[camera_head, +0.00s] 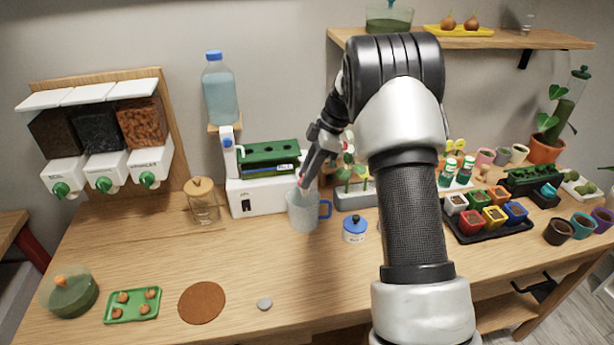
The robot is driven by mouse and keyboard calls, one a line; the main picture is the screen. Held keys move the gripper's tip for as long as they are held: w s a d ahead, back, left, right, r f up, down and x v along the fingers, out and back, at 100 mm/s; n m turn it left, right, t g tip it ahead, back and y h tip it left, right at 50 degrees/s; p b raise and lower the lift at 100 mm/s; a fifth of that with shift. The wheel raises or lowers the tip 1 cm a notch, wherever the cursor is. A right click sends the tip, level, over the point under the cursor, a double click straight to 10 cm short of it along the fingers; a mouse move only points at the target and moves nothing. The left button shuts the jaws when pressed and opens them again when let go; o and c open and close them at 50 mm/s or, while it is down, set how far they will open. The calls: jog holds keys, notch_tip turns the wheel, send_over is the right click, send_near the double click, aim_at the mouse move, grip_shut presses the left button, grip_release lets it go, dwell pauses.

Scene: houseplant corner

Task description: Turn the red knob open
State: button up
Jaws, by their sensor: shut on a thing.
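My gripper (306,180) reaches down to the right end of the white machine (245,200), just above a clear jug (301,213) with a blue handle. A small patch of red, the red knob (303,184), shows at the fingertips. The gripper is shut on it, and the fingers hide most of it. I cannot tell how far it is turned. The jug stands upright on the table below the fingers.
A water bottle (220,92) stands upside-up on a small ledge above the machine. A blue-lidded jar (354,229) and a planter (355,195) stand right of the jug. Dispensers with green knobs (104,184) hang at left. The table's front middle is mostly clear.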

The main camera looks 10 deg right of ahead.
jog(key=m+t+b, duration=0.1)
jog(key=m+b, duration=0.1)
jog(key=m+t+b, duration=0.1)
jog(key=m+b, duration=0.1)
jog(key=m, duration=0.1)
jog(key=shift+s+f+b, duration=0.15)
jog(key=shift+s+b, duration=0.05)
jog(key=shift+b, duration=0.2)
jog(key=m, duration=0.1)
jog(key=m+t+h+b, duration=0.1)
jog(key=m, duration=0.1)
jog(key=m+h, duration=0.1)
jog(key=m, duration=0.1)
jog(key=shift+s+a+r+t+b, duration=0.1)
jog(key=shift+a+r+t+b, duration=0.15)
jog(key=shift+t+b, duration=0.1)
jog(key=m+h, duration=0.1)
jog(key=m, duration=0.2)
jog(key=shift+a+m+p, duration=0.1)
jog(key=shift+m+p, duration=0.3)
jog(key=shift+m+t+h+p, duration=0.25)
jog(key=shift+m+h+p, duration=0.4)
jog(key=shift+m, duration=0.75)
jog(key=o, duration=1)
jog(key=shift+f, duration=0.1)
jog(key=p+v, duration=0.1)
jog(key=v, duration=1.6)
jog(key=shift+s+a+r, duration=0.1)
jog(key=shift+r, duration=0.2)
